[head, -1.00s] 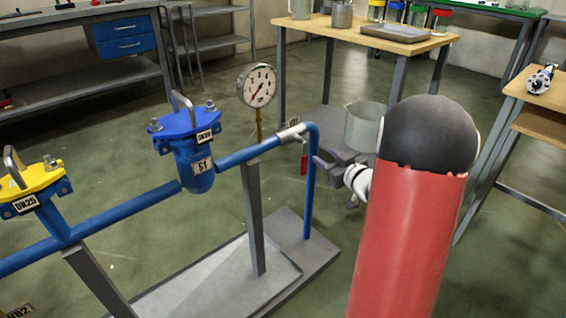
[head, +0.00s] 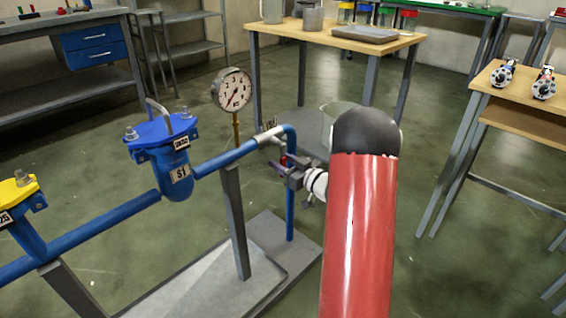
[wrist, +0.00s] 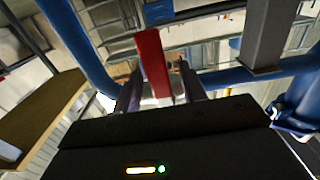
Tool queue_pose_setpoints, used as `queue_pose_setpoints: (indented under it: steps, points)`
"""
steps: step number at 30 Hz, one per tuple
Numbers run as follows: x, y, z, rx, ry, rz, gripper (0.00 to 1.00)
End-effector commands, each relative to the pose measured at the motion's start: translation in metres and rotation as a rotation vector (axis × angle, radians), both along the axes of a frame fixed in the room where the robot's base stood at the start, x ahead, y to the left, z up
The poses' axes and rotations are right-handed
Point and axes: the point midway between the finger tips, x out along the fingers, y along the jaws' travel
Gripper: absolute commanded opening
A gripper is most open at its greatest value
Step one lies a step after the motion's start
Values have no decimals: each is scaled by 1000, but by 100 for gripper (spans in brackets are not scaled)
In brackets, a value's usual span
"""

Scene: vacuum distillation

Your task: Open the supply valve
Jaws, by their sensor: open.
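The supply valve's silver body (head: 269,137) sits on the blue pipe just before its downward bend. Its red lever handle (head: 283,158) hangs below the pipe. In the wrist view the red handle (wrist: 152,62) stands between the two fingers, with a gap to the right finger; whether it touches the left finger is unclear. My gripper (head: 284,171) is open at the handle, reaching in from the right. The fingers partly hide the handle's lower end in the head view.
A pressure gauge (head: 233,90) stands on the pipe to the left of the valve. A blue filter housing (head: 176,168) and a yellow-topped one (head: 20,205) are farther left. A wooden table (head: 290,32) stands behind, and another table (head: 500,93) is at right.

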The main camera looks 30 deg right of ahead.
Motion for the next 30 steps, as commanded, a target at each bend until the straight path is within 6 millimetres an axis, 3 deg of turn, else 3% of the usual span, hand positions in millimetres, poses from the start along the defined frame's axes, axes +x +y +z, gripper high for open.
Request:
queue_pose_setpoints:
  steps: [6,15,30]
  points:
    - [0,0,0,0,0,0,40]
    - [0,0,0,0,1,-1,1]
    - [1,-3,-3,-44,-16,-1,0]
